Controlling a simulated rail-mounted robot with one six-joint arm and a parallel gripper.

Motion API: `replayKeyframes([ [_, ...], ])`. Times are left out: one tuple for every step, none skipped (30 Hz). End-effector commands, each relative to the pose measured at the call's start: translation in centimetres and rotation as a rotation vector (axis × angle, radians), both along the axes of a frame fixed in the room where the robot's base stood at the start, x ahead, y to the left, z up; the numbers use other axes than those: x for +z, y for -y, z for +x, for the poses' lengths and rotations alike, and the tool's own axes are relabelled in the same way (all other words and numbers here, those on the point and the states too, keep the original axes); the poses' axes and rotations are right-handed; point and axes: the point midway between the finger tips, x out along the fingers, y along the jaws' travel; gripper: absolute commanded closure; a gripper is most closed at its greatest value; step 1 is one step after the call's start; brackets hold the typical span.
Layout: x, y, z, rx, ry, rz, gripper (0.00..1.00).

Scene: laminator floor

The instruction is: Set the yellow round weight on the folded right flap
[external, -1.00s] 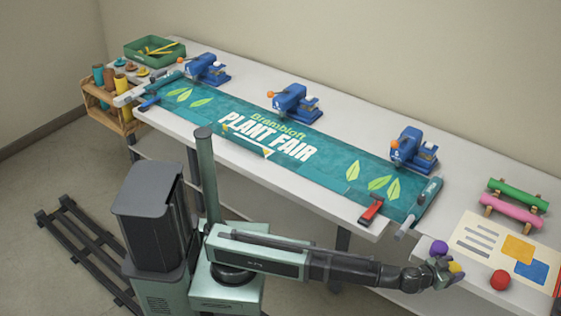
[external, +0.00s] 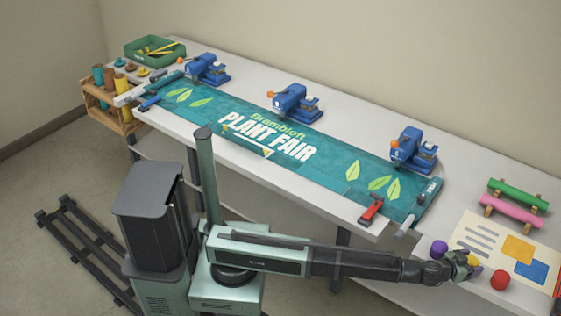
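The yellow round weight (external: 473,261) shows only in part behind my gripper at the right end of the table, between a purple ball and a red ball. My gripper (external: 466,264) is right at the yellow weight and covers part of it. Its fingers are too small and overlapped to tell whether they are open or shut on it. The teal banner reading "Plant Fair" (external: 335,163) lies along the table. Its right end (external: 427,199), with a folded-looking strip, lies to the upper left of my gripper.
A purple ball (external: 438,249) and a red ball (external: 500,280) flank my gripper. A printed sheet (external: 475,233) lies behind it, with pink (external: 511,211) and green (external: 518,194) rolls farther back. A red clamp (external: 371,208) and blue device (external: 412,152) stand at the banner's right part.

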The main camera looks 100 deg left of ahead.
Motion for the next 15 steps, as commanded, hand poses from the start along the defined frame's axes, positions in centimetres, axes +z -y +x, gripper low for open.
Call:
replayKeyframes([
  [0.0,0.0,0.0,0.000,0.000,0.000,0.21],
  [0.0,0.0,0.0,0.000,0.000,0.000,0.16],
  [0.0,0.0,0.0,0.000,0.000,0.000,0.12],
  [0.0,0.0,0.0,0.000,0.000,0.000,0.12],
  [0.0,0.0,0.0,0.000,0.000,0.000,0.12],
  [0.0,0.0,0.0,0.000,0.000,0.000,0.12],
  [0.0,0.0,0.0,0.000,0.000,0.000,0.12],
  [0.0,0.0,0.0,0.000,0.000,0.000,0.12],
  [0.0,0.0,0.0,0.000,0.000,0.000,0.12],
  [0.0,0.0,0.0,0.000,0.000,0.000,0.12],
  [0.0,0.0,0.0,0.000,0.000,0.000,0.12],
  [0.0,0.0,0.0,0.000,0.000,0.000,0.12],
  [0.1,0.1,-0.2,0.000,0.000,0.000,0.12],
  [0.2,0.2,-0.5,0.000,0.000,0.000,0.12],
  [0.3,0.4,-1.1,-0.001,0.000,0.000,0.12],
])
